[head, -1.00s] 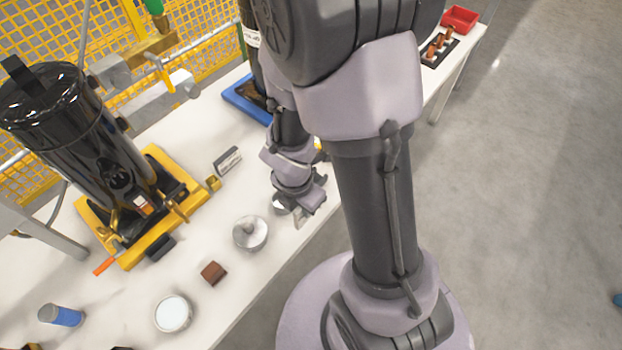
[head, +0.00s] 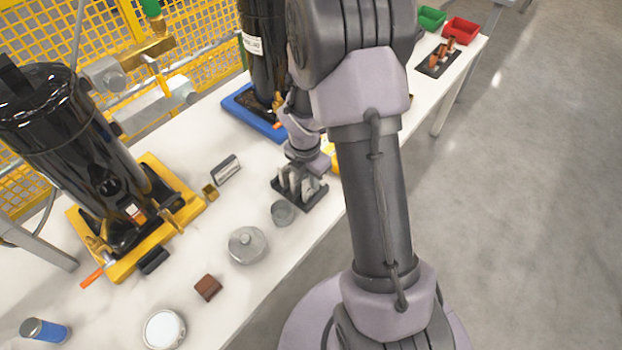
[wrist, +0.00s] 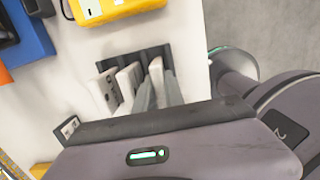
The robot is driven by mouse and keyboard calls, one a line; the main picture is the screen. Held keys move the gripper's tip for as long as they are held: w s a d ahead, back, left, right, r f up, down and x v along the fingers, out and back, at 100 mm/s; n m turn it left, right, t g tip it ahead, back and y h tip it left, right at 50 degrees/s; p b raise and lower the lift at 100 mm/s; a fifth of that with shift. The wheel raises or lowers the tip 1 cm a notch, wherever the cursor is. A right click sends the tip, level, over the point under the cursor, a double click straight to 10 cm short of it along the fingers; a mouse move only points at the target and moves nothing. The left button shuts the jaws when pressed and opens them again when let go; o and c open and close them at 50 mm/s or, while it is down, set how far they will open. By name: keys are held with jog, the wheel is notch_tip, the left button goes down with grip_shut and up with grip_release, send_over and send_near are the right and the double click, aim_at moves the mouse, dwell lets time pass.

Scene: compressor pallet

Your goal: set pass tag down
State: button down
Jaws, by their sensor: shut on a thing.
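My gripper (wrist: 158,92) is shut on a pale, thin tag (wrist: 156,70), which stands upright between the grey fingers. The tag is over or in the right part of a dark rack (wrist: 161,52); its lower end is hidden, so I cannot tell whether it touches the rack. Other pale tags (wrist: 105,90) stand to its left in the rack. In the head view, my gripper (head: 301,180) is low over the same rack (head: 317,198) near the table's front edge, and the held tag is hard to make out there.
A yellow device (wrist: 112,8) and a blue tray (wrist: 28,35) lie beyond the rack. A small grey round tin (head: 282,213) and a lidded metal pot (head: 247,245) stand to the left. A black compressor on a yellow base (head: 125,268) stands at left.

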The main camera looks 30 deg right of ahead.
jog(key=c, duration=1.7)
grip_release()
jog(key=shift+f, duration=0.1)
jog(key=s+a+r+m+t+p, duration=0.1)
jog(key=a+r+m+p, duration=0.2)
jog(key=r, duration=0.7)
jog(key=s+a+r+m+p, duration=0.1)
jog(key=a+r+m+p, duration=0.15)
jog(key=r, duration=0.85)
jog(key=s+a+r+m+t+y, duration=0.1)
jog(key=s+a+r+m, duration=0.4)
jog(key=m, duration=0.5)
jog(key=s+a+r+m+t+y, duration=0.2)
jog(key=s+a+r+m, duration=0.4)
jog(key=s+m, duration=0.4)
jog(key=shift+r+m+t, duration=0.45)
jog(key=shift+r+t, duration=0.25)
jog(key=shift+s+d, duration=0.1)
jog(key=shift+s, duration=0.05)
